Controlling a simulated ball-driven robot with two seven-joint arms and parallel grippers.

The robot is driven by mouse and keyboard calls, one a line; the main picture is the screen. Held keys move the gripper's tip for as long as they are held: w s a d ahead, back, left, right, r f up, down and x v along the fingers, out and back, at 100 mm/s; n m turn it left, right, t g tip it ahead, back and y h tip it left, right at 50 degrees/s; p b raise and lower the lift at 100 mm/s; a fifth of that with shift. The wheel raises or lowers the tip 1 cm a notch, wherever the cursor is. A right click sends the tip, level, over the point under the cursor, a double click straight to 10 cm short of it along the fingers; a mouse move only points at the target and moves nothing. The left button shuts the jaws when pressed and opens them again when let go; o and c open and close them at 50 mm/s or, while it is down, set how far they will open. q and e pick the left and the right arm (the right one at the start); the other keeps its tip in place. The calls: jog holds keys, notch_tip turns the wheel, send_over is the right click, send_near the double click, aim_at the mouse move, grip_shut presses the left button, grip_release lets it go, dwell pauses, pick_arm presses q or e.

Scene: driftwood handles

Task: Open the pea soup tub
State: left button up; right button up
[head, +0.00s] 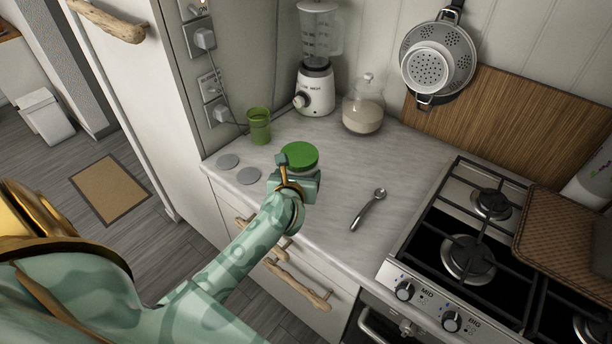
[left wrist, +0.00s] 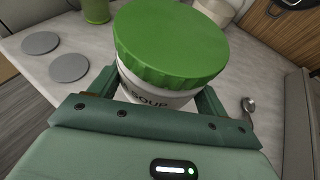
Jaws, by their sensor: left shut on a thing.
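The pea soup tub is a white tub with a ribbed green lid and part of the word "SOUP" on its side. Its lid (head: 300,155) shows in the head view on the counter, behind my left gripper (head: 296,178). In the left wrist view the green lid (left wrist: 172,42) sits on the white tub body (left wrist: 155,95). My left gripper (left wrist: 155,102) is shut on the tub body below the lid, one finger at each side. The tub's lower part is hidden by the gripper. My right gripper is not in view.
A green cup (head: 259,126), a blender (head: 315,75) and a glass jar (head: 363,112) stand behind the tub. Two grey discs (head: 228,161) lie to the left. A spoon (head: 368,209) lies to the right, before the gas stove (head: 470,255). The counter (head: 335,185) between is clear.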

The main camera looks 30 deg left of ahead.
pick_arm(q)
jog(key=s+r, duration=0.5)
jog(key=s, duration=0.5)
jog(key=shift+s+a+r+p, duration=0.2)
jog(key=shift+a+r+p, duration=0.15)
jog(key=shift+a+p, duration=0.1)
jog(key=o, duration=0.6)
jog(key=c, duration=0.9)
